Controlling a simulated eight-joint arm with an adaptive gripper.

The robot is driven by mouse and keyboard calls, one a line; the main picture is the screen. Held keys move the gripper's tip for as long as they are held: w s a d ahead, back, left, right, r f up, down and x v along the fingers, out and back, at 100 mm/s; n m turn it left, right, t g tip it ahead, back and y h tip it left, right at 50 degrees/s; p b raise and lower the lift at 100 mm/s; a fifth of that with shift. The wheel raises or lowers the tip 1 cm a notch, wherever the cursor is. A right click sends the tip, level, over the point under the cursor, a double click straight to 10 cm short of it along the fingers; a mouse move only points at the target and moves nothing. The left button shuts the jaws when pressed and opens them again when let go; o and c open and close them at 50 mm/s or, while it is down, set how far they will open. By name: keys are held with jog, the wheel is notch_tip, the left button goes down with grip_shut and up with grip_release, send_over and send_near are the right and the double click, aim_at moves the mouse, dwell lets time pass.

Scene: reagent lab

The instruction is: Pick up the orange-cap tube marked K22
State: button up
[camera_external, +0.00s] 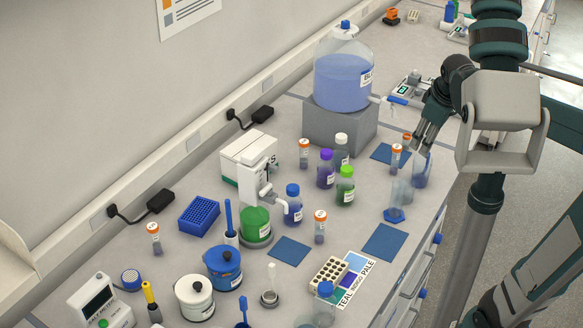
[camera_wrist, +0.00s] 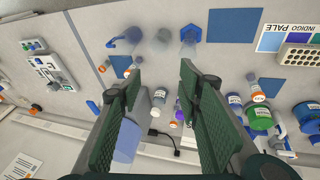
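Several orange-cap tubes stand on the bench; their markings are too small to read, so I cannot tell which is K22. In the external view one tube (camera_external: 396,157) is just left of my gripper (camera_external: 417,146), with another orange cap (camera_external: 407,138) close behind it. Others are a tube by the purple-cap bottle (camera_external: 304,155), a tube near the front blue mat (camera_external: 320,228) and a tube at far left (camera_external: 154,240). In the wrist view my gripper (camera_wrist: 158,84) is open, fingers wide apart, with no tube held. Orange caps show beside its left finger (camera_wrist: 131,72).
Clear glassware (camera_external: 402,190) stands below my gripper. A big blue carboy (camera_external: 343,80) on a grey block (camera_external: 340,125) is left of it. Purple (camera_external: 326,170), green (camera_external: 345,187) and white-cap bottles (camera_external: 341,150) stand nearby. Blue mats (camera_external: 385,242) lie bare.

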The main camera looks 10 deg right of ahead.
jog(key=w+d+n+g+p, duration=0.15)
jog(key=w+n+p, duration=0.3)
jog(key=w, duration=0.65)
jog(key=n+g+p, duration=0.3)
jog(key=n+p, duration=0.1)
jog(key=n, duration=0.3)
send_over(395, 162)
jog(key=w, duration=0.1)
jog(key=f, duration=1.8)
jog(key=shift+d+f, duration=0.25)
jog(key=shift+d, duration=0.1)
jog(key=shift+f, duration=0.1)
jog(key=shift+f, duration=1.2)
jog(key=shift+f, duration=0.1)
jog(key=shift+w+f+p, duration=0.2)
jog(key=shift+f+p, duration=0.2)
jog(key=shift+f, duration=2.1)
